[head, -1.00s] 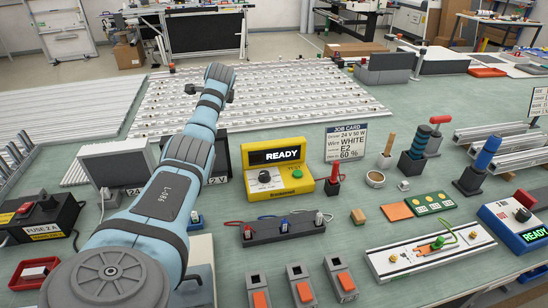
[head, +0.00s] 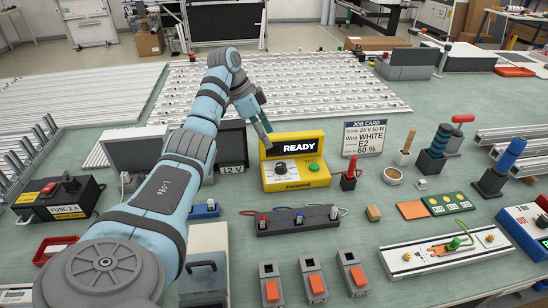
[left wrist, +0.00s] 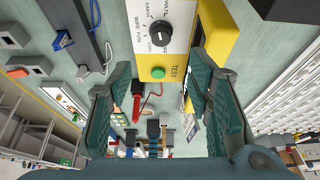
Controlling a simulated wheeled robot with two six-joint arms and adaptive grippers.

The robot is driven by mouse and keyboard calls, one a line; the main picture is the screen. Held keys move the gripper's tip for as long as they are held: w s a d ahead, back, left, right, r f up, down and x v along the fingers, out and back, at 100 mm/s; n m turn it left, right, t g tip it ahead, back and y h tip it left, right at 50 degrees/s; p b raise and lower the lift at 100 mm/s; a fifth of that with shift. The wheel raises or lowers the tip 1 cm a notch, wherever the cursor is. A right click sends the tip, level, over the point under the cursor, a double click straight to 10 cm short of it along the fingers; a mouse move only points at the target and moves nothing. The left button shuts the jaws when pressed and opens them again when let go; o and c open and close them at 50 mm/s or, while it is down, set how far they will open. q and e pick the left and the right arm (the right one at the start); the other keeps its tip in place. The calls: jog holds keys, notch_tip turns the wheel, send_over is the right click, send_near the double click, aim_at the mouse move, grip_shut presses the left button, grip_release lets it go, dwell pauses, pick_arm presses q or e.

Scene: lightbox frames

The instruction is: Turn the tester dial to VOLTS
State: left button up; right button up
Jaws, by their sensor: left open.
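The yellow tester (head: 267,182) stands on the bench with its display lit READY. Its black round dial (head: 281,167) sits on a white panel, left of a green TEST button (head: 314,167). In the left wrist view the dial (left wrist: 157,33) shows near the top, with VOLTS among the printed labels around it; I cannot tell which label its pointer marks. My right gripper is out of view.
A job card (head: 364,138) and a red-handled tool (head: 348,178) stand right of the tester. A dark terminal strip (head: 298,220) with wires lies in front. A 12 V box (head: 233,150) stands close on the left. Bare bench lies between the tester and the strip.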

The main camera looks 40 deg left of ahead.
aim_at(281, 165)
pick_arm(q)
jog(key=b+x, duration=0.1)
jog(key=x, duration=1.1)
jog(key=shift+a, duration=0.15)
jog(key=shift+r, duration=0.1)
grip_shut()
jog(key=shift+w+a+f+m+b, duration=0.15)
jog(key=shift+m+b, duration=0.25)
jog(key=shift+b, duration=0.75)
jog(key=shift+m+b, duration=0.3)
jog(key=shift+b, duration=0.05)
grip_release()
jog(key=shift+g, duration=0.3)
jog(key=v, duration=1.2)
jog(key=shift+s, duration=0.25)
